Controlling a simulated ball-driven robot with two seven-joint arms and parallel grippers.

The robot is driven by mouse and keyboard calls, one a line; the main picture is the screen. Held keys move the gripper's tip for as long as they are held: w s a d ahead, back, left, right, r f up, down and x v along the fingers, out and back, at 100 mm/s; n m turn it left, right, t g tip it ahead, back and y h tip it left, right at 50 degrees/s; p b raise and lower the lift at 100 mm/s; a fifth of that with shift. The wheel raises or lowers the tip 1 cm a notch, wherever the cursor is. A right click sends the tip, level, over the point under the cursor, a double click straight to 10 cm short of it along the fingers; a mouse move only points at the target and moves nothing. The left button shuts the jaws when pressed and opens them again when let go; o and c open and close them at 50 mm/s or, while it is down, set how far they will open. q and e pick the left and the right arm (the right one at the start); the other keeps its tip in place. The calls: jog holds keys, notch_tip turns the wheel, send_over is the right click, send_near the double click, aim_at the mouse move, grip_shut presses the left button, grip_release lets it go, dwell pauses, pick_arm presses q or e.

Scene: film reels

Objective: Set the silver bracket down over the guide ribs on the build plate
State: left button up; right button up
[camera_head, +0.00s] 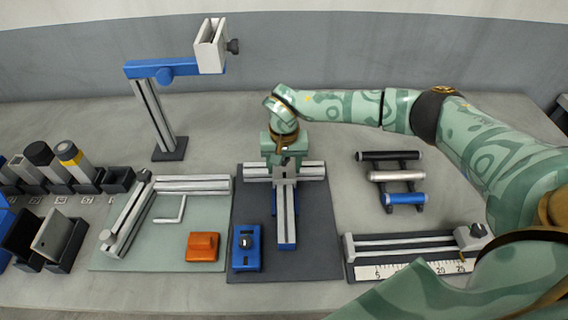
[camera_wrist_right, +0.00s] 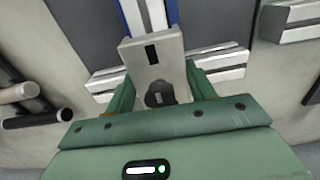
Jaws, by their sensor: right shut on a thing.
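The build plate (camera_head: 318,252) is a dark grey slab, with silver cross rails (camera_head: 313,171) and a blue-sided rail (camera_head: 287,232) forming a T on it. My right gripper (camera_head: 285,160) is above where these rails meet, shut on the silver bracket (camera_head: 286,174). The guide ribs cannot be made out separately. My left gripper is not in view.
A blue block with a knob (camera_head: 246,248) sits on the plate's left part. An orange block (camera_head: 202,246) lies on the pale green mat (camera_head: 164,257). A rack of rollers (camera_head: 395,176) and a ruler fixture (camera_head: 414,243) stand right. A blue-armed post (camera_head: 156,115) stands behind left.

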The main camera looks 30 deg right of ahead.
jog(key=shift+s+a+f, duration=0.1)
jog(key=shift+s+f, duration=0.3)
jog(key=shift+f, duration=0.2)
jog(key=o, duration=1.2)
jog(key=shift+o, duration=0.3)
jog(key=shift+w+a, duration=0.15)
jog(key=shift+w, duration=0.05)
jog(key=shift+s+d, duration=0.1)
jog(key=shift+d, duration=0.1)
jog(key=shift+r, duration=0.4)
notch_tip(320, 180, up, 17)
jog(key=p, duration=0.2)
jog(key=shift+w+a+f, duration=0.15)
jog(key=shift+w+a, duration=0.15)
